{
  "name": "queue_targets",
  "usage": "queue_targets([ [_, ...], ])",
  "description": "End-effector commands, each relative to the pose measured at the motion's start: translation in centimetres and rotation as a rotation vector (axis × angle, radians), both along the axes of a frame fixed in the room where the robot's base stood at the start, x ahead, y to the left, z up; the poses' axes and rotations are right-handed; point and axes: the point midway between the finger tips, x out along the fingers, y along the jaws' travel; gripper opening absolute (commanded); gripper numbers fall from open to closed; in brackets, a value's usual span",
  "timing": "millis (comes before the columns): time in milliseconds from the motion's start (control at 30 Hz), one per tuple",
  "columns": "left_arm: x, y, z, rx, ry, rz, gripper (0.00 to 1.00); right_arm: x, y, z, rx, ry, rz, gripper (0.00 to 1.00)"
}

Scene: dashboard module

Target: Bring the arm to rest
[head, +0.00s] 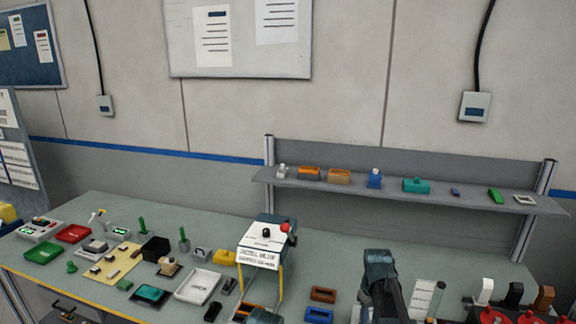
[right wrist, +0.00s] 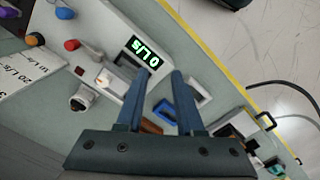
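My right arm (head: 381,285) rises from the bottom of the head view, over the right half of the bench; its fingertips are hard to make out there. In the right wrist view my right gripper (right wrist: 163,75) has its two blue-grey fingers apart, with nothing held between them. A dark teal piece (head: 265,316) at the bottom edge of the head view may be part of my left arm; its fingers do not show. The dashboard module (head: 262,243) stands on yellow legs with a red knob. A panel with a green "0 L/s" display (right wrist: 146,51) lies beyond the right fingertips.
The bench (head: 340,258) holds trays and parts at the left, including a white tray (head: 198,286). An orange bin (head: 323,294) and a blue bin (head: 318,315) lie left of my right arm. A shelf (head: 425,194) with small parts spans the back right.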

Motion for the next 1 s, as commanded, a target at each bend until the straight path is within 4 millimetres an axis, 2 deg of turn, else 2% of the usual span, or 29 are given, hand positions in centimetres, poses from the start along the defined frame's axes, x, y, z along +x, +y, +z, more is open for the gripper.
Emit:
queue_targets([
  [33, 0.0, 0.0, -2.5, 0.0, 0.0, -0.001, 0.5, -3.0, 3.7, -2.5, -0.008, 0.004, 0.012, 0.36],
  [100, 0.0, 0.0, -4.2, 0.001, -0.001, -0.002, 0.5, -5.7, 7.6, -4.1, -0.02, 0.008, 0.009, 0.36],
  [200, 0.0, 0.0, -6.3, 0.001, -0.001, -0.004, 0.5, -9.9, 12.3, -6.3, -0.039, 0.009, 0.008, 0.36],
  [333, 0.0, 0.0, -8.4, 0.001, -0.001, -0.006, 0.5, -14.6, 16.3, -8.3, -0.059, 0.007, 0.002, 0.36],
  [433, 0.0, 0.0, -9.4, 0.001, -0.001, -0.007, 0.5, -17.0, 18.0, -9.3, -0.07, 0.003, -0.003, 0.36],
  [567, 0.0, 0.0, -9.9, 0.001, -0.001, -0.007, 0.5, -18.7, 19.1, -9.8, -0.078, 0.001, -0.009, 0.36],
  [1000, 0.0, 0.0, -9.8, 0.001, -0.001, -0.007, 0.5, -18.9, 19.4, -9.7, -0.08, 0.001, -0.013, 0.36],
])
